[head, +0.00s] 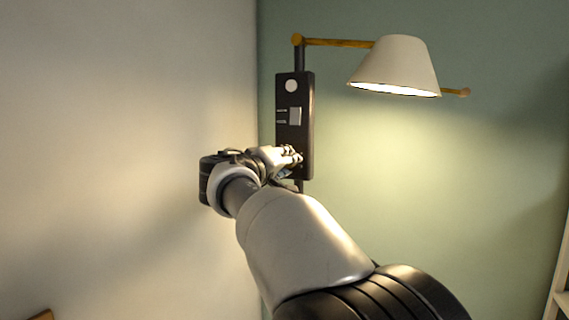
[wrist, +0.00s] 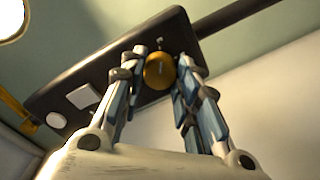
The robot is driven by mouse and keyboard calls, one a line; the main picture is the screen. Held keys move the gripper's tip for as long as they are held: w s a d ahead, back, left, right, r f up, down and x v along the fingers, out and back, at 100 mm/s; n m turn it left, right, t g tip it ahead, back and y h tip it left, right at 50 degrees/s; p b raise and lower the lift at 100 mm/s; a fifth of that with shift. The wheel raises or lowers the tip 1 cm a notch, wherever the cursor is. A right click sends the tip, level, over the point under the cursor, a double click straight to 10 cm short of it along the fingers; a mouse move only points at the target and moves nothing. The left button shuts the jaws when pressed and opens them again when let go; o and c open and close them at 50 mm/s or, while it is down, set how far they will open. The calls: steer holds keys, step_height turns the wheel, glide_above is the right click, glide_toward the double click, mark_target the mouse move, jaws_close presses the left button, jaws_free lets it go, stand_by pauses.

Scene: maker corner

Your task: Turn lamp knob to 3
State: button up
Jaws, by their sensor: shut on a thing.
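The lamp knob (wrist: 160,71) is a round brass-coloured knob on a dark control panel (head: 294,100). In the wrist view my gripper (wrist: 161,76) has a finger on either side of the knob and is shut on it. In the head view my gripper (head: 292,156) is at the lower part of the panel and hides the knob. Small pale marks show on the panel beside the knob, too small to read, so I cannot tell the setting. The lamp's white shade (head: 397,66) is lit from inside.
The panel also carries a pale square switch (head: 295,116) and a round white disc (head: 292,86). A brass arm (head: 335,42) holds the shade at upper right. A pale wall (head: 130,130) stands close on the left. A white shelf edge (head: 559,270) shows at far right.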

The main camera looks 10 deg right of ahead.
steer(key=o, duration=1.1)
steer(key=shift+c, duration=0.2)
steer(key=v, duration=1.2)
